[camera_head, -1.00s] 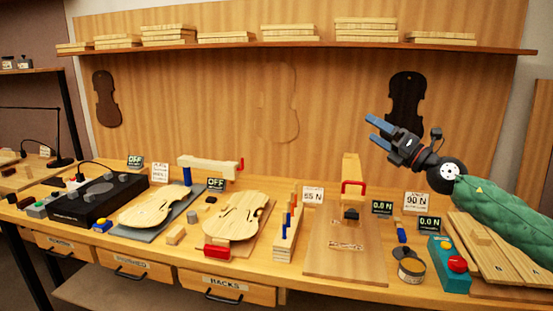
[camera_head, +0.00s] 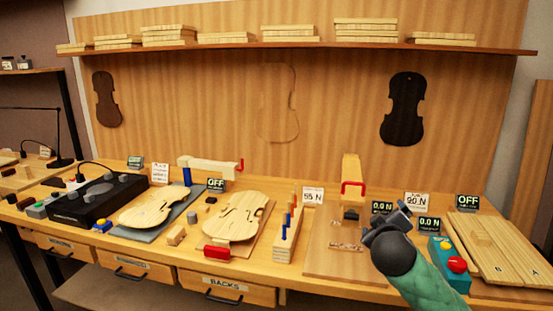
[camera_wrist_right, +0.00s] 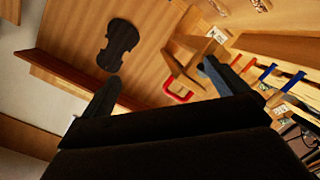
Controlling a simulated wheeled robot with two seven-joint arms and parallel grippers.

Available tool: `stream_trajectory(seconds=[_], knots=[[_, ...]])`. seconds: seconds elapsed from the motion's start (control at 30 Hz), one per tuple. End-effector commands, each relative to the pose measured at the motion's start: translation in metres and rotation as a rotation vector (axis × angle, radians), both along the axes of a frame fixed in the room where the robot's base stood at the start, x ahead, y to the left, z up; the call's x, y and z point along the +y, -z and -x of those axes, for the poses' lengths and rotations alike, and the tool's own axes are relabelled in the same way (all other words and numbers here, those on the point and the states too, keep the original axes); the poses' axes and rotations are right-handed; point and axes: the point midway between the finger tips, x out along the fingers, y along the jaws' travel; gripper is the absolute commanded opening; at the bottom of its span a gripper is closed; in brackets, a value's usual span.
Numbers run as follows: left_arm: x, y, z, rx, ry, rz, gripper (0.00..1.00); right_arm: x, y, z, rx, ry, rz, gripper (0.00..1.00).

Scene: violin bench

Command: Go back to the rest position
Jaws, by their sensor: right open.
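My right gripper (camera_head: 385,225) is in the lower right of the head view, in front of the bench's right part. Its green-sleeved arm rises from the bottom edge, and the dark wrist hides most of the jaws. In the right wrist view the two fingers of my right gripper (camera_wrist_right: 160,88) stand wide apart with nothing between them. Beyond them that view shows the dark violin template (camera_wrist_right: 119,44) and a red clamp handle (camera_wrist_right: 178,96). My left gripper is in neither view.
The teal box with a red button (camera_head: 457,264) stands close right of my right arm. A wooden board (camera_head: 325,262) and a small display (camera_head: 381,207) lie near the gripper. Violin plates (camera_head: 240,216) lie mid-bench. The space above the bench is open.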

Motion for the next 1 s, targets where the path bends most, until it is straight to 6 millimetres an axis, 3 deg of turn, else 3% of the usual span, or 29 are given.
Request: stream_trajectory(seconds=[0.03, 0.1, 0.3, 0.6, 1.0], knots=[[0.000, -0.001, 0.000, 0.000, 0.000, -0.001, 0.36, 0.008, 0.025, 0.012, 0.067, -0.004, -0.047, 0.98], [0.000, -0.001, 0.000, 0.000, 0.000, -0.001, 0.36, 0.018, 0.054, 0.028, 0.148, -0.005, -0.103, 0.98], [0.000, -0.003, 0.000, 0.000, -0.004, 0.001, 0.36, 0.047, 0.127, 0.077, 0.345, -0.029, -0.248, 0.98], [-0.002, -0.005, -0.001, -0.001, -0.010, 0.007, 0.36, 0.086, 0.207, 0.150, 0.535, -0.066, -0.439, 0.98], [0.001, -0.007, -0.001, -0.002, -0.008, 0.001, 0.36, 0.113, 0.299, 0.253, 0.740, 0.001, -0.629, 0.98]])
